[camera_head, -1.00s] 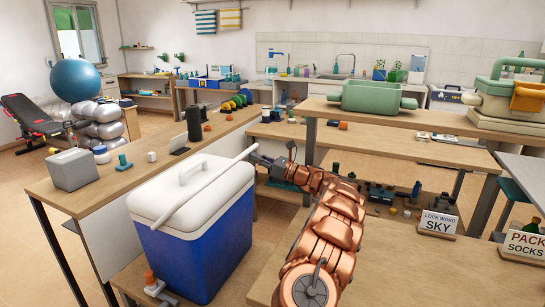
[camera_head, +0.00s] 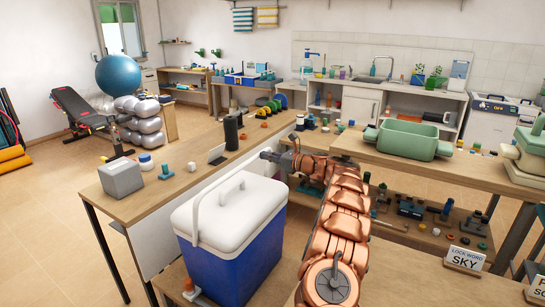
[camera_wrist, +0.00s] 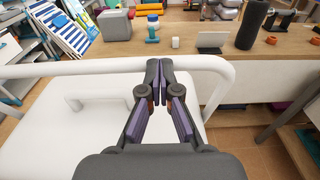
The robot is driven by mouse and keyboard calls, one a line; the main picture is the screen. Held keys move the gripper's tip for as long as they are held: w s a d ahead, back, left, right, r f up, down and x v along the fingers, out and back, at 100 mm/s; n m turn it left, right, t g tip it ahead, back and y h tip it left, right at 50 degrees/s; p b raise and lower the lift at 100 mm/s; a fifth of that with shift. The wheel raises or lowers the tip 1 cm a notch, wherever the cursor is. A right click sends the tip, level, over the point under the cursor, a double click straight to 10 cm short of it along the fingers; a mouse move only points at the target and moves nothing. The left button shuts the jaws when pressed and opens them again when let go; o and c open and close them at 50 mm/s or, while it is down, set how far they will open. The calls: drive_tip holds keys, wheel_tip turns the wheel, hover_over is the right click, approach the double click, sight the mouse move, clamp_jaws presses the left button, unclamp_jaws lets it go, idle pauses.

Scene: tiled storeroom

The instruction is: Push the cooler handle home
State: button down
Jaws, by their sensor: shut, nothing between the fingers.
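The cooler (camera_head: 235,250) has a blue body and a white lid (camera_head: 235,212) with a small raised grip on top. Its white handle (camera_head: 194,215) is a loop that stands up off the left side and slants over the lid. In the wrist view the handle bar (camera_wrist: 90,68) crosses behind my fingers and bends down at the right. My gripper (camera_wrist: 153,66) is shut and empty, its fingertips overlapping the bar in the picture; I cannot tell whether they touch. In the head view my gripper (camera_head: 266,155) is above and beyond the lid's far right corner.
A wooden table (camera_head: 150,205) behind the cooler holds a grey box (camera_head: 121,178), a black cylinder (camera_head: 231,133) and small items. Open floor lies at left.

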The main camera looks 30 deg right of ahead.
drive_tip(key=shift+w+a+r+p, duration=0.25)
drive_tip(key=shift+w+a+p, duration=0.2)
drive_tip(key=shift+w, duration=0.3)
drive_tip(key=shift+w+a+r+p, duration=0.3)
drive_tip(key=shift+w+a, duration=0.2)
drive_tip(key=shift+w, duration=0.25)
drive_tip(key=shift+f, duration=0.1)
